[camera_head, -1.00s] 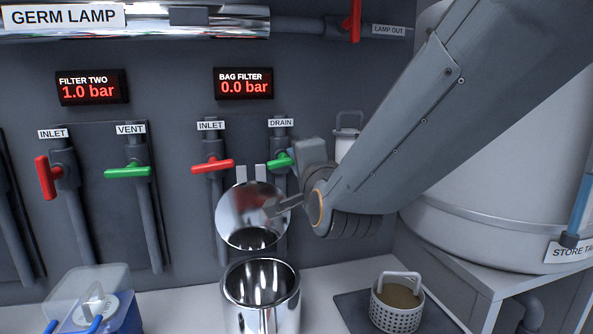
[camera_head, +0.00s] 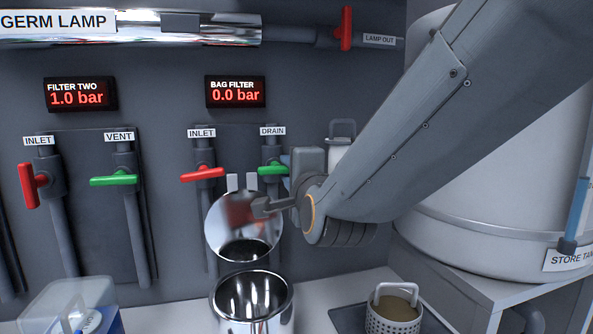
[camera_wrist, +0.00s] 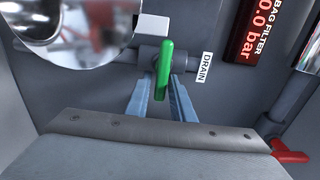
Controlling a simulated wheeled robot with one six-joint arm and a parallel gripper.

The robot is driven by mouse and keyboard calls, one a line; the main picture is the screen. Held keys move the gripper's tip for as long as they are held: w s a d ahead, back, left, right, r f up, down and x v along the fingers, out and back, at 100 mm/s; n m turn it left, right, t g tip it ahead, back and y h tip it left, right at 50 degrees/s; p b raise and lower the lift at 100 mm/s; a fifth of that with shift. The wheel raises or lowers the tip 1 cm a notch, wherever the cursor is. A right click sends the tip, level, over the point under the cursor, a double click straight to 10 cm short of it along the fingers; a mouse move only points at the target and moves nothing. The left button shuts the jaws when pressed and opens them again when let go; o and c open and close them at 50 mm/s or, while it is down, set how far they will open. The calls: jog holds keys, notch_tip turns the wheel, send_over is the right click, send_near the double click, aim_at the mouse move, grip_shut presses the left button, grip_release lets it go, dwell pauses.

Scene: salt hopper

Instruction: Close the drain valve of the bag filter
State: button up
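The drain valve of the bag filter has a green handle (camera_head: 272,169) under the DRAIN label (camera_head: 272,131). The handle lies crosswise to its vertical pipe. In the wrist view, which is turned sideways, the green handle (camera_wrist: 165,68) stands upright in the picture, across the pipe. My gripper (camera_wrist: 164,88) is open, with its two blue-grey fingers apart and the handle in line with the gap between them. I cannot tell whether the fingers touch it. In the head view my wrist hides most of the fingers, right of the handle.
The bag filter's red inlet handle (camera_head: 202,174) is close on the left. A shiny round lid (camera_head: 240,226) stands raised above the open steel housing (camera_head: 252,300), just below the valve. The bag filter display (camera_head: 235,92) reads 0.0 bar. A strainer basket (camera_head: 394,308) stands at the right.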

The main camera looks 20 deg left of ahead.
jog(key=shift+o, duration=0.7)
jog(key=shift+s+d, duration=0.1)
jog(key=shift+s, duration=0.1)
jog(key=v, duration=0.7)
jog(key=shift+d, duration=0.15)
jog(key=shift+s, duration=0.15)
